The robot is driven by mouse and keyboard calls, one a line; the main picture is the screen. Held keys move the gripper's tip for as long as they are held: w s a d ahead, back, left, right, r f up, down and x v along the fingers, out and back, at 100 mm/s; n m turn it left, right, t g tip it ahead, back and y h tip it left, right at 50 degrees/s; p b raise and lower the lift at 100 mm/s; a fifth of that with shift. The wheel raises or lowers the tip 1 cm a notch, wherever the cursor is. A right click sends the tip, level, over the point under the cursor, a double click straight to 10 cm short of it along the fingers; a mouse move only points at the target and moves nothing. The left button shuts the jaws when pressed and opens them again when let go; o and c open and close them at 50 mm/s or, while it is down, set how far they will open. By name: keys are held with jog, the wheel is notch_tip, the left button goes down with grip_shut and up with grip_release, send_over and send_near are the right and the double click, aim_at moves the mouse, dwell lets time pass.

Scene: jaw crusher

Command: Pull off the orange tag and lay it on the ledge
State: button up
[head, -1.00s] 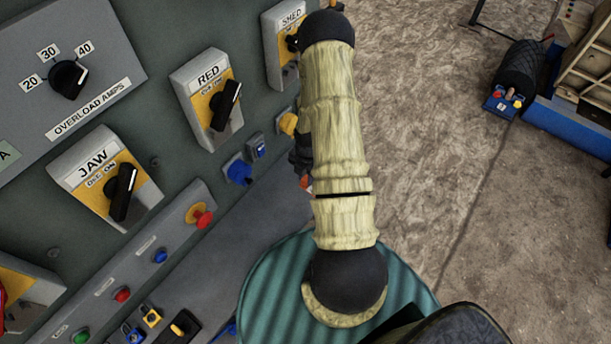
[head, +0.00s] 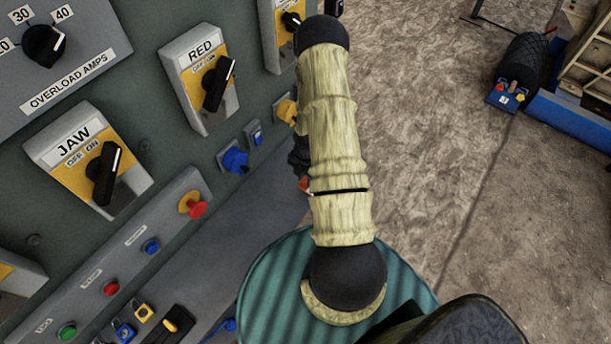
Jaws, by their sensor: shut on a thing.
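My gripper (head: 299,160) is mostly hidden behind the left side of my pale, fur-textured arm; only a dark sliver shows. A small orange piece, which looks like the orange tag (head: 304,184), shows at its lower end, and the gripper is shut on it. The rest of the tag is hidden. The grey ledge (head: 250,225) runs diagonally below the button strip, to the lower left of my gripper. The gripper seems to be over or beside the ledge's upper right end; its height above it cannot be told.
The grey panel carries a JAW switch (head: 100,172), a RED switch (head: 213,85), a blue plug (head: 234,160) and a red mushroom button (head: 196,207). Padlocks (head: 143,312) and a black item with a yellow part (head: 172,325) are on the ledge's lower left.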

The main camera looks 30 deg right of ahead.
jog(key=shift+f, duration=0.45)
jog(key=shift+f+b, duration=0.5)
jog(key=o, duration=1)
jog(key=shift+o, duration=0.2)
jog(key=shift+r, duration=0.1)
notch_tip(320, 180, up, 17)
jog(key=b, duration=0.1)
jog(key=shift+w+d+r, duration=0.15)
jog(key=shift+d, duration=0.3)
